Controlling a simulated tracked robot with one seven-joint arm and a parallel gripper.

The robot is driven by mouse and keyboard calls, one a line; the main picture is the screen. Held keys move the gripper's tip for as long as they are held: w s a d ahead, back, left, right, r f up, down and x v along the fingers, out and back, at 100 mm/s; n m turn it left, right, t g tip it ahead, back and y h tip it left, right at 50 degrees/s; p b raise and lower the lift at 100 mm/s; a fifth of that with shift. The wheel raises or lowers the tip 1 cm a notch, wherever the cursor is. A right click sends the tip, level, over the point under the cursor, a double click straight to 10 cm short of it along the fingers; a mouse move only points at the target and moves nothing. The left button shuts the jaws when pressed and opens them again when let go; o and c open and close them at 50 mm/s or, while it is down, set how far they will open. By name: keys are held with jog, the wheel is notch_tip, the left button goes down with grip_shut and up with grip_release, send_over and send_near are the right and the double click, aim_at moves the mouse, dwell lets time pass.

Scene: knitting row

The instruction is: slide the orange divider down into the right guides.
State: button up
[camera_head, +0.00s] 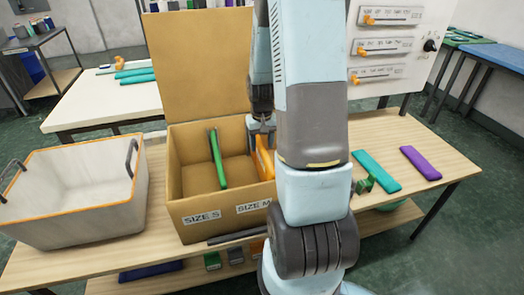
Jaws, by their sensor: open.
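The orange divider (264,164) is in the right part of the cardboard box (190,226), partly hidden behind my arm. I cannot tell whether it sits fully in the right guides, which are hidden. My gripper (261,139) is open, right above the divider's upper end; I cannot tell whether they touch. A green divider (217,160) stands tilted in the box, left of the orange one. The box front carries the labels SIZE S (202,217) and SIZE M (253,207).
A grey bin with an orange rim (75,233) stands left of the box. A teal strip (376,171) and a purple strip (420,163) lie on the wooden table (425,188) at the right. A slider panel (395,40) stands behind. The box's raised back flap (197,65) stands behind the gripper.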

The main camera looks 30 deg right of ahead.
notch_tip(320, 180, up, 9)
jog(key=shift+r, duration=0.2)
dwell(0.8)
jog(key=s+a+r+n+t, duration=0.1)
jog(key=s+a+r, duration=0.2)
jog(key=a+r, duration=0.3)
jog(key=s+a+r+n+t, duration=0.1)
jog(key=s+a+r+t, duration=0.15)
jog(key=r, duration=0.55)
jog(key=s+a+r+t, duration=0.1)
jog(key=s+a+r, duration=0.2)
jog(key=s, duration=0.3)
jog(key=s+a+r+n+t, duration=0.1)
jog(key=s+a+r, duration=0.3)
jog(key=s, duration=0.2)
jog(key=shift+c, duration=0.3)
